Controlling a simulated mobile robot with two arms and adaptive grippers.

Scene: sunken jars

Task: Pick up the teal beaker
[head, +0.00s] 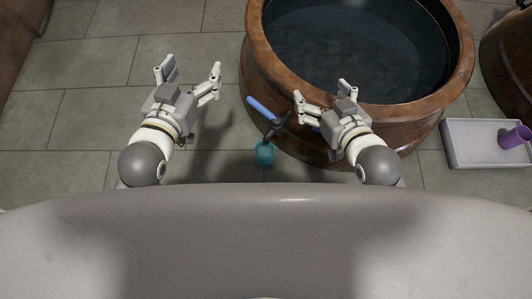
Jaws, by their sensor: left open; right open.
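The teal beaker (264,154) is small and shows low in the middle of the head view, close to the front of the big brown jar. A tool with blue handles (262,107) and dark jaws (272,131) lies just above it in the picture. The jaws reach down to the beaker; I cannot tell whether they touch it. My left gripper (190,74) is open and empty, to the left of the beaker. My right gripper (321,98) is open in front of the jar, right of the beaker, and partly hides the tool's other handle.
The big brown jar (258,62) holds dark liquid and fills the upper middle. A light grey tray (478,155) at the right holds a purple cup (514,138). Another brown vessel (511,62) stands at the right edge. The tiled floor at the left is clear.

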